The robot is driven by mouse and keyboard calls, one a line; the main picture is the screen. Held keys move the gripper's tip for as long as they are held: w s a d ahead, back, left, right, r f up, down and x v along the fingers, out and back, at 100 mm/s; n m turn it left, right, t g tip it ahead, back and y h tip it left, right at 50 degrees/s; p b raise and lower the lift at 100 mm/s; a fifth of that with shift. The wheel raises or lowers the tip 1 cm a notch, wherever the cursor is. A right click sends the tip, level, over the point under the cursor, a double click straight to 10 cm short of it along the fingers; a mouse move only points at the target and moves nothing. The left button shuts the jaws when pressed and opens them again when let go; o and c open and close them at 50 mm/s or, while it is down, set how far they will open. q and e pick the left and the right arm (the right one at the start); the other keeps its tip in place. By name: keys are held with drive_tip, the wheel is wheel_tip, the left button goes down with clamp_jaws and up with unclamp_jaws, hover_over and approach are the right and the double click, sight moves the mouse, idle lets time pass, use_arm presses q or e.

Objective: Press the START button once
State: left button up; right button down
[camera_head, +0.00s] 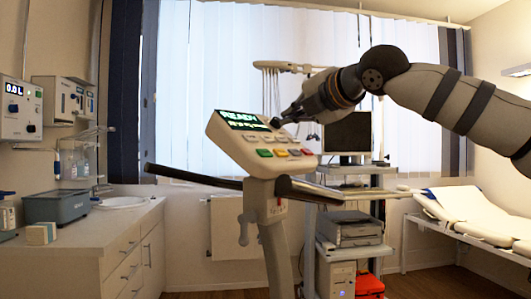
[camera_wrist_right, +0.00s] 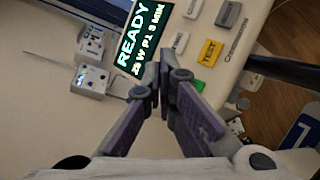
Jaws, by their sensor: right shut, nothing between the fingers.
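The tilted control panel (camera_head: 228,140) stands on a post in the middle of the head view. Its lit screen (camera_head: 242,119) reads READY; the screen also shows in the right wrist view (camera_wrist_right: 145,40). A green button (camera_head: 264,153) is at the left of the lower row, and part of it shows beside my fingers (camera_wrist_right: 198,86). I cannot read a START label. My right gripper (camera_head: 279,122) is shut and empty, in front of the panel near the screen's right end. Its fingertips (camera_wrist_right: 163,80) partly cover the panel in the wrist view; contact cannot be told. My left gripper is not in view.
A yellow TEST button (camera_wrist_right: 209,52) and a grey button (camera_wrist_right: 228,14) are near the green one. A dark handle bar (camera_head: 195,177) sticks out left of the panel. A trolley with a monitor (camera_head: 347,133) stands behind, a couch (camera_head: 470,205) at right.

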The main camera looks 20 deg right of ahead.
drive_tip(key=w+a+f, duration=0.1)
drive_tip(key=w+f, duration=0.2)
drive_tip(key=f, duration=0.1)
drive_tip(key=shift+w+a+f, duration=0.2)
drive_tip(key=shift+a+f, duration=0.1)
drive_tip(key=shift+f, duration=0.1)
idle(1.2)
drive_tip(key=shift+w+a+f, duration=0.1)
drive_tip(key=shift+w+f, duration=0.1)
drive_tip(key=shift+f, duration=0.1)
drive_tip(key=shift+w+a+f, duration=0.1)
drive_tip(key=shift+w+f, duration=0.1)
drive_tip(key=shift+f, duration=0.15)
idle(0.8)
drive_tip(key=shift+s+d+r, duration=0.25)
drive_tip(key=shift+s+r, duration=0.2)
drive_tip(key=shift+r, duration=0.25)
drive_tip(key=shift+s+d+r, duration=0.2)
drive_tip(key=shift+s+r, duration=0.25)
drive_tip(key=shift+r, duration=0.2)
drive_tip(key=shift+s+d+r, duration=0.25)
drive_tip(key=shift+s+r, duration=0.2)
drive_tip(key=shift+r, duration=0.2)
drive_tip(key=shift+s+d+r, duration=0.2)
drive_tip(key=shift+s+r, duration=0.25)
drive_tip(key=shift+r, duration=0.2)
